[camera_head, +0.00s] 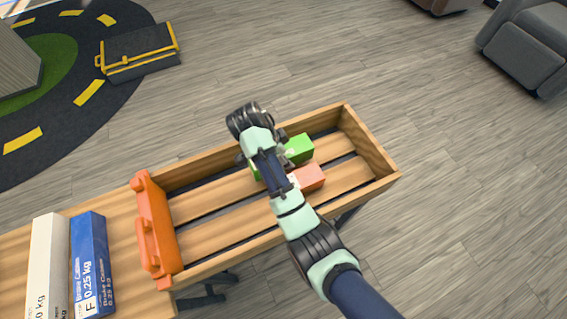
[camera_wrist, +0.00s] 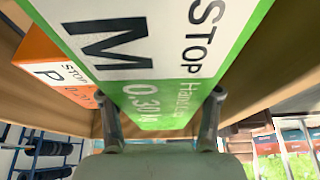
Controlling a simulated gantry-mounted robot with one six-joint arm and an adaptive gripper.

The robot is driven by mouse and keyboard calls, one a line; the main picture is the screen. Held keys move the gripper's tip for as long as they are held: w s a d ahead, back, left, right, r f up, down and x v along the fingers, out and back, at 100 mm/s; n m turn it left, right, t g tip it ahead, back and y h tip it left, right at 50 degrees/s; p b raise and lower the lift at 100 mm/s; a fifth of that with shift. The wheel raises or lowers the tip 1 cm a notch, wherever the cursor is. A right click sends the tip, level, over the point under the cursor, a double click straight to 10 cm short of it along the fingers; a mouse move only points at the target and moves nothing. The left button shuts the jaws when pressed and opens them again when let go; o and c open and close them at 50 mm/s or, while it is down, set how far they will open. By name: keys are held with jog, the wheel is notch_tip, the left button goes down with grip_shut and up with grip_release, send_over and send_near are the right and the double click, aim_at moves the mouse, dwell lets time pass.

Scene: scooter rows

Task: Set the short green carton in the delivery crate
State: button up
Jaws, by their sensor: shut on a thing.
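The green carton (camera_head: 299,149) is partly hidden by my arm in the head view and lies within the outline of the wooden slatted crate (camera_head: 372,145). In the head view my gripper is mostly hidden under the arm. I cannot tell whether the carton touches the crate floor.
An orange-red carton (camera_head: 309,178) sits in the crate beside the green one; it also shows in the wrist view (camera_wrist: 50,68). An orange holder (camera_head: 157,235) stands at the crate's left end. Blue (camera_head: 91,265) and white (camera_head: 48,265) boxes lie further left. The crate's left half is clear.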

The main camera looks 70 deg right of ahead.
notch_tip(320, 180, down, 3)
jog(key=shift+s+a+f+b, duration=0.1)
jog(key=shift+f+b, duration=0.05)
jog(key=shift+b, duration=0.6)
jog(key=shift+r, duration=0.25)
jog(key=o, duration=1.1)
jog(key=shift+f, duration=0.2)
jog(key=shift+o, duration=0.2)
jog(key=shift+r, duration=0.15)
jog(key=p+v, duration=1.1)
jog(key=shift+r, duration=0.3)
jog(key=shift+w+a+r+p, duration=0.1)
jog(key=shift+w+r+p, duration=0.2)
jog(key=shift+p, duration=0.2)
jog(key=shift+f, duration=0.1)
